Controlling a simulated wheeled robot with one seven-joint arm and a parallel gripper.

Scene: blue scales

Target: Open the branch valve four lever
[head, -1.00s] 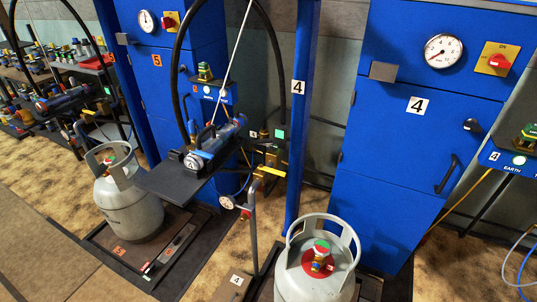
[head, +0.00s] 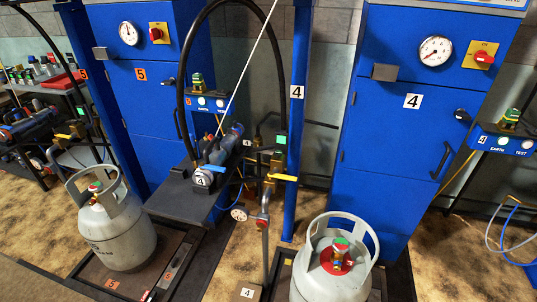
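The yellow lever (head: 284,178) of what looks like branch valve four sits on brass pipework (head: 268,187), just left of the blue post (head: 297,120) marked 4. It points right, roughly level, across the upright pipe. A small round gauge (head: 239,214) sits to the left, lower down. My gripper is not in view.
A grey cylinder (head: 328,275) stands right of the pipe, in front of blue cabinet 4 (head: 385,160). A dark shelf with the blue-grey scale unit 4 (head: 213,172) and a looping black hose is left of the lever. Another cylinder (head: 122,238) stands at left. Carpet shows between.

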